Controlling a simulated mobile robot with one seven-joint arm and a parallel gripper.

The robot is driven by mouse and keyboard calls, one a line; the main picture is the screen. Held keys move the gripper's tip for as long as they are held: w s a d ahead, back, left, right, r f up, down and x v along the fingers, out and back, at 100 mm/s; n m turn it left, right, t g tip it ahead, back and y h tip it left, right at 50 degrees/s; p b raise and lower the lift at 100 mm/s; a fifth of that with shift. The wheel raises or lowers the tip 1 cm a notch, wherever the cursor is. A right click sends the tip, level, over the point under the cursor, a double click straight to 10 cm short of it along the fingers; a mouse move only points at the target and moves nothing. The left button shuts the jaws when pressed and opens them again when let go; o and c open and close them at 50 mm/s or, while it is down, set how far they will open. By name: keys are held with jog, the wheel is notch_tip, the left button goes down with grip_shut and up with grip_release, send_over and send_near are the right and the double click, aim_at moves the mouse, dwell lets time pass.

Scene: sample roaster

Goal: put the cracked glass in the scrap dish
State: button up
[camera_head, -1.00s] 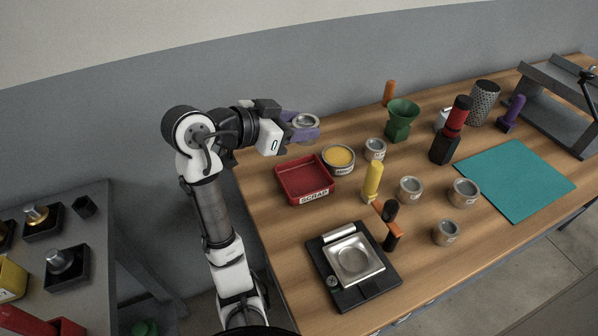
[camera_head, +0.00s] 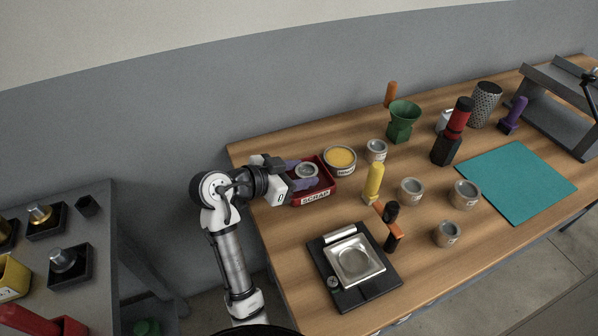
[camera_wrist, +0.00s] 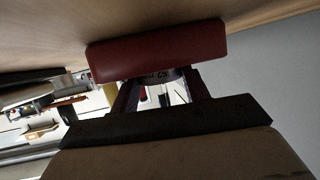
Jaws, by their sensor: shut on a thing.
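My gripper (camera_head: 304,173) is shut on a small round glass (camera_head: 307,170) with a pale rim. It holds the glass over the red scrap dish (camera_head: 318,199), a shallow tray with a "SCRAP" label on its front wall. In the head view I cannot tell whether the glass touches the dish floor. In the wrist view the red dish (camera_wrist: 157,50) lies just beyond the fingers, and part of the glass (camera_wrist: 160,76) shows between them. The crack itself is too small to see.
A tin of yellow contents (camera_head: 340,160) stands right beside the dish. A yellow-handled tool (camera_head: 374,182), several small cups and a black scale (camera_head: 352,266) with a metal pan are nearby. The table's left edge runs close to the dish.

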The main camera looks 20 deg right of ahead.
jog(key=o, duration=0.6)
jog(key=shift+f, duration=0.2)
jog(key=o, duration=0.4)
jog(key=shift+r, duration=0.1)
jog(key=shift+o, duration=0.2)
jog(key=shift+r, duration=0.2)
jog(key=b+v, duration=0.2)
jog(key=v, duration=1)
